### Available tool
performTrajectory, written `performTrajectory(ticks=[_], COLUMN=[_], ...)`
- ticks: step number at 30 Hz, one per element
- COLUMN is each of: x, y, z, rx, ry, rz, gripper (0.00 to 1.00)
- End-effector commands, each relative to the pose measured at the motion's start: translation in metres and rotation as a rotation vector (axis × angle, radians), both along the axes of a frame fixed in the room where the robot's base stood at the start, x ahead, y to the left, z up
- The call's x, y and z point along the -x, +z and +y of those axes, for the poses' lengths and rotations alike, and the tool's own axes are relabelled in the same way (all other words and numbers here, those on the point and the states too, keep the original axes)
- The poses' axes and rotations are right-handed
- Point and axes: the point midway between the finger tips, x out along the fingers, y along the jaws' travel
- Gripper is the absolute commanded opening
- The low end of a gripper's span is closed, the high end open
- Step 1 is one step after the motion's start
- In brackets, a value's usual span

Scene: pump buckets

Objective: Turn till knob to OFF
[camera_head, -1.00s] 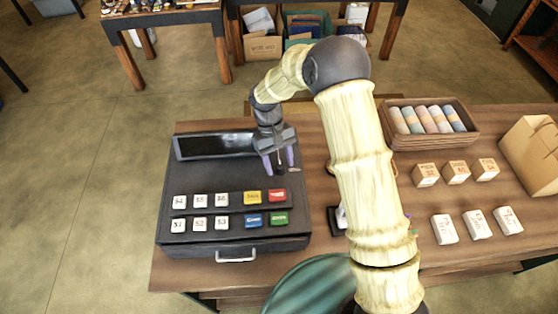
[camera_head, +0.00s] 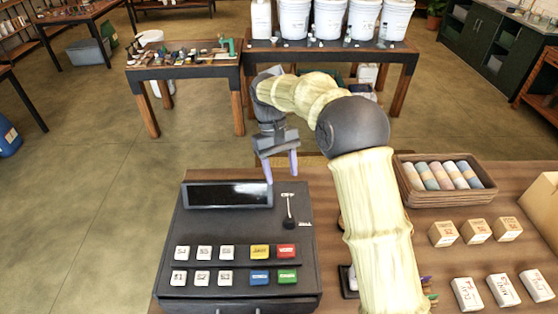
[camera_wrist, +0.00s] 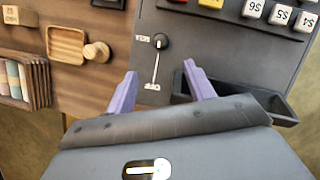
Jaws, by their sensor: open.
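The till (camera_head: 186,232) is a dark register on the wooden table, with a display, coloured keys and a front handle. Its small black knob (camera_head: 289,223) is on the right of the till top; it also shows in the wrist view (camera_wrist: 160,41). A thin pale line runs from the knob to a small label, and another label is beside the knob. My gripper (camera_head: 281,174) is open and empty, raised near the far edge of the till. In the wrist view, its purple fingers (camera_wrist: 160,70) are spread, apart from the knob.
A basket of rolled cloths (camera_head: 408,190) and several small boxes (camera_head: 475,232) are to the right on the table. A wooden dish (camera_wrist: 66,50) is beside the till. White buckets (camera_head: 328,18) stand on a far table. The air above the till keys is clear.

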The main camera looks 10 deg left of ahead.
Motion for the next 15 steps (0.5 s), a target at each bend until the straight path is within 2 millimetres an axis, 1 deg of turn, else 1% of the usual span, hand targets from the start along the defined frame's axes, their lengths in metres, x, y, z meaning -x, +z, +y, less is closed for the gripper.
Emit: performTrajectory(ticks=[3,6,10,15], x=[-0.006,-0.008,-0.010,-0.010], y=[0.014,0.023,0.028,0.029], z=[0.004,0.006,0.007,0.007], rx=[-0.001,-0.001,0.000,0.000], ry=[-0.001,-0.001,-0.001,-0.001], rz=[-0.003,-0.002,0.000,0.000], gripper=[0.54,0.54,0.54,0.54])
